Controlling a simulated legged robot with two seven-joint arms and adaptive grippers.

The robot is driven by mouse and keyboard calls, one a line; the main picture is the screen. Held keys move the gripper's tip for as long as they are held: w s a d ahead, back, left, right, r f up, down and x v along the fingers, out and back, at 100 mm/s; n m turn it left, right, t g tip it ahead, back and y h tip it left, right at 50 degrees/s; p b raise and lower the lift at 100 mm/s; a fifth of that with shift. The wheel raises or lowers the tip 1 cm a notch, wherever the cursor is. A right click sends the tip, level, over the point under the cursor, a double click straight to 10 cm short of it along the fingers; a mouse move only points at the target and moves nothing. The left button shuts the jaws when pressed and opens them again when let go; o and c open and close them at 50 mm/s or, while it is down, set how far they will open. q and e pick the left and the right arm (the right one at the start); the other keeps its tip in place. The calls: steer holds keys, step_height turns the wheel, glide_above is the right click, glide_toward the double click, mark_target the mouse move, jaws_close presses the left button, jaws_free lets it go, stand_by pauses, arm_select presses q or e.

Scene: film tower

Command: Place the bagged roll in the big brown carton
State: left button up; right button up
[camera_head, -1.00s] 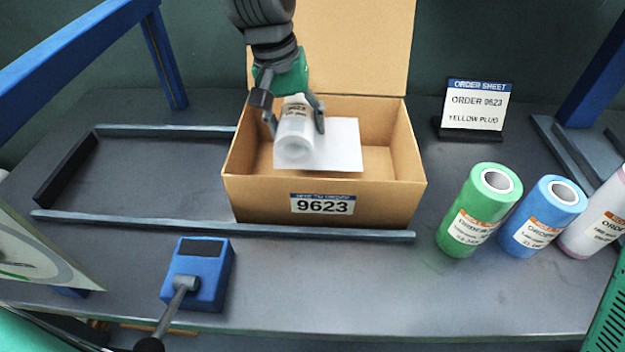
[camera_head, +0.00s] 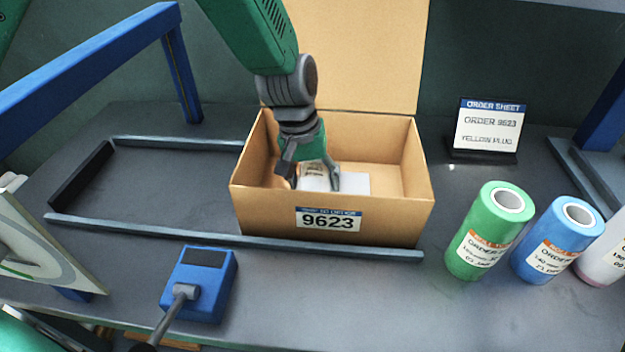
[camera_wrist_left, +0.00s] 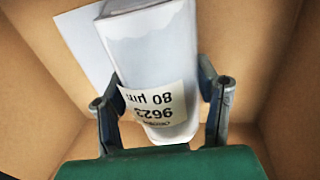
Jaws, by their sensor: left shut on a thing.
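The big brown carton (camera_head: 385,222) stands on the table with its lid flap up and a label reading 9623 on its front. My left gripper (camera_head: 312,182) reaches down inside the carton. It is shut on the bagged roll (camera_head: 318,178), a white roll mostly hidden by the fingers and the front wall in the head view. In the left wrist view the bagged roll (camera_wrist_left: 150,60) lies between the two fingers (camera_wrist_left: 163,105), its label showing 9623, with carton walls around it. I cannot tell whether it touches the carton floor. My right gripper is not in view.
A green roll (camera_head: 476,245), a blue roll (camera_head: 545,255) and a pale roll (camera_head: 605,262) stand right of the carton. An order sheet stand (camera_head: 488,130) is behind them. A blue device with a lever (camera_head: 205,295) sits front left. A low rail frame (camera_head: 160,224) lies beside the carton.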

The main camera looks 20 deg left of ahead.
mark_target(305, 169)
arm_select(q)
steer(key=o, duration=1.4)
steer(key=shift+d, duration=0.3)
steer(key=shift+a, duration=0.45)
steer(key=shift+a+r, duration=0.1)
steer(key=shift+a, duration=0.2)
steer(key=r, duration=0.2)
steer(key=a+r, duration=0.1)
steer(key=r, duration=0.1)
steer(key=shift+a+r+p, duration=0.1)
steer(key=shift+p, duration=0.25)
steer(key=r, duration=0.4)
steer(key=r+p, duration=0.1)
steer(key=r, duration=0.1)
steer(key=shift+s+d+r, duration=0.25)
steer(key=shift+a+r, duration=0.15)
steer(key=shift+r, duration=0.15)
steer(key=shift+a+r, duration=0.15)
steer(key=shift+a, duration=0.6)
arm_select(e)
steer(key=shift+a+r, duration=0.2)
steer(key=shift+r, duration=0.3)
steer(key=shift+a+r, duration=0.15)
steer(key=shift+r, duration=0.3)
